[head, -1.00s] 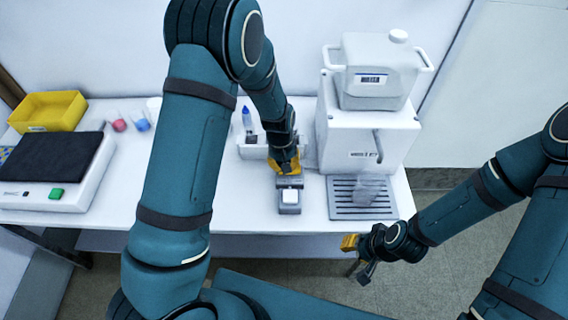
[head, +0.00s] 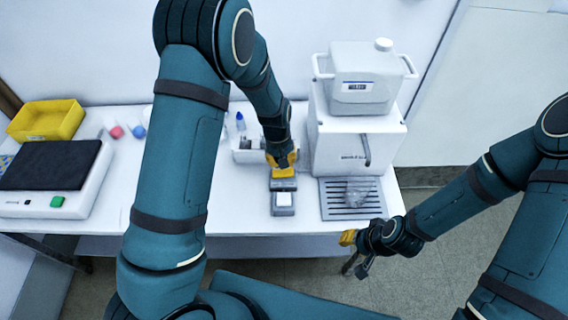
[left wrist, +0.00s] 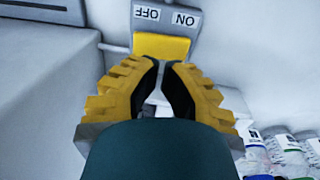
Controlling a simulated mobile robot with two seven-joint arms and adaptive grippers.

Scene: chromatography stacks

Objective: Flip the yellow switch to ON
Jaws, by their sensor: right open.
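The yellow switch (left wrist: 162,47) is a wide yellow rocker on a grey housing in the left wrist view. ON and OFF labels (left wrist: 167,16) appear upside down beside it, ON on the right. In the head view the grey switch housing (head: 284,210) sits near the table's front edge. My left gripper (left wrist: 161,64) has its black fingertips close together at the near edge of the rocker, with nothing between them. Whether they touch it I cannot tell. My right gripper (head: 354,255) is open and empty, off the table's front edge.
A white machine (head: 340,150) with a jug (head: 360,85) on top and a grooved drip tray (head: 335,205) stands right of the switch. A white holder (head: 242,155) with bottles is behind left. A scale (head: 80,204) and yellow bin (head: 45,122) are at far left.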

